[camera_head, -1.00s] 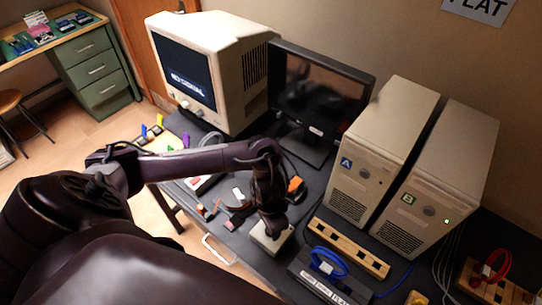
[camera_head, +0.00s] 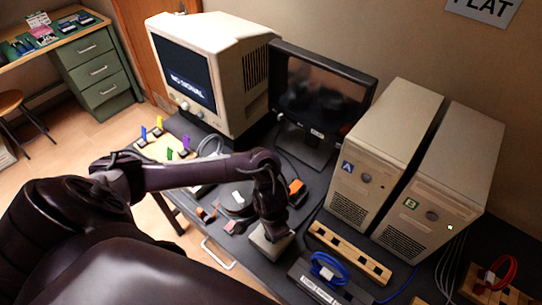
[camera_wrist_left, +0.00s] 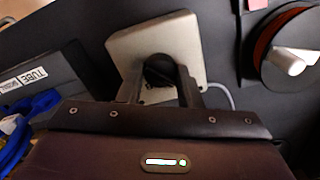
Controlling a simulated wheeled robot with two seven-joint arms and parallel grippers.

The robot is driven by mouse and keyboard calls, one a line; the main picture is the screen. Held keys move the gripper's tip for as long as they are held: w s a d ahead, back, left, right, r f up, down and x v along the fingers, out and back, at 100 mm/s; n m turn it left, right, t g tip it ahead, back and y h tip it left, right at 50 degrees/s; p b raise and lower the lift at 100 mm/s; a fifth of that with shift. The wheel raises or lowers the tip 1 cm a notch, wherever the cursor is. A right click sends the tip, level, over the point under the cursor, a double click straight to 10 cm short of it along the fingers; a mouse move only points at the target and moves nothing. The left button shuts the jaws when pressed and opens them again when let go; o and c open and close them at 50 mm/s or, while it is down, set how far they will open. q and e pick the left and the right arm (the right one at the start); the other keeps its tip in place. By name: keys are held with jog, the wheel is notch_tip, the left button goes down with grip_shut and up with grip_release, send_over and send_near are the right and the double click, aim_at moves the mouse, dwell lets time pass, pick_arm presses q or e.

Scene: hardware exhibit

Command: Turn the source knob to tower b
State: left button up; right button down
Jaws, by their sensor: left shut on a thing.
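The source knob is a dark round knob (camera_wrist_left: 158,70) on a beige square box (camera_wrist_left: 192,48), seen in the left wrist view. In the head view the box (camera_head: 262,246) sits on the dark desk, and my arm hides its knob. My left gripper (camera_wrist_left: 160,84) is shut on the knob, one finger on each side; it points down at the box in the head view (camera_head: 272,230). The knob's pointer and labels cannot be read. Tower A (camera_head: 372,150) and tower B (camera_head: 450,180) stand upright at the right; B has a lit green light. My right gripper is not in view.
A CRT monitor (camera_head: 222,60) shows "NO SIGNAL", and a dark flat monitor (camera_head: 320,95) stands beside it. A wooden strip (camera_head: 348,250) and a blue cable coil (camera_head: 326,266) lie right of the box. A reel (camera_wrist_left: 285,55) is near the gripper.

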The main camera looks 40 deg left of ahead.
pick_arm(q)
jog(key=shift+m, duration=0.4)
jog(key=shift+r+m+p, duration=0.1)
jog(key=shift+m+p, duration=0.35)
jog(key=shift+m, duration=0.05)
jog(key=m, duration=0.2)
jog(key=shift+m+p, duration=0.3)
jog(key=shift+p, duration=0.1)
jog(key=m, duration=0.3)
jog(key=shift+m, duration=0.3)
jog(key=m, duration=0.4)
jog(key=shift+m, duration=0.3)
jog(key=m+b, duration=0.1)
jog(key=m, duration=0.4)
jog(key=shift+w, duration=0.1)
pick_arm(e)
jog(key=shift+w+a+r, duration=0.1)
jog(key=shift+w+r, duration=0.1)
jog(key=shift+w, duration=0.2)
pick_arm(q)
jog(key=shift+m, duration=0.3)
jog(key=o, duration=1)
jog(key=shift+c, duration=0.2)
